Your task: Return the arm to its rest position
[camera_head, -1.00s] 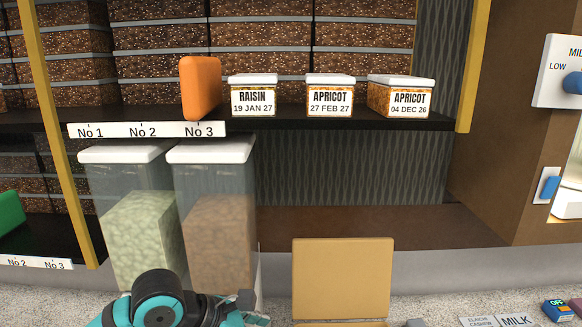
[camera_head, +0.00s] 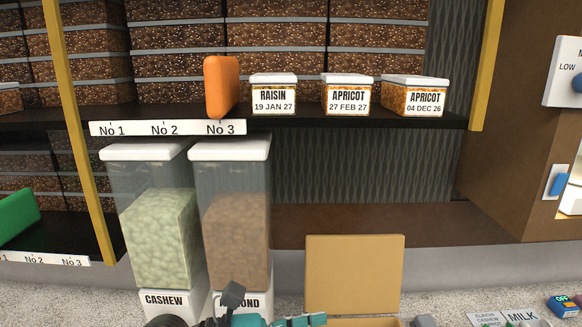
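My arm shows only at the bottom edge, in front of the bins, as black and teal parts. A small dark piece that looks like part of my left gripper (camera_head: 232,294) sticks up in front of the almond bin. Most of the gripper is cut off by the frame, so I cannot tell whether it is open or shut. I see nothing held. My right gripper is not in view.
The cashew bin (camera_head: 160,240) and almond bin (camera_head: 238,240) stand close behind the arm. An open cardboard-coloured box (camera_head: 354,272) is to their right. The shelf above holds an orange block (camera_head: 221,87), a raisin jar (camera_head: 274,95) and two apricot jars (camera_head: 347,95).

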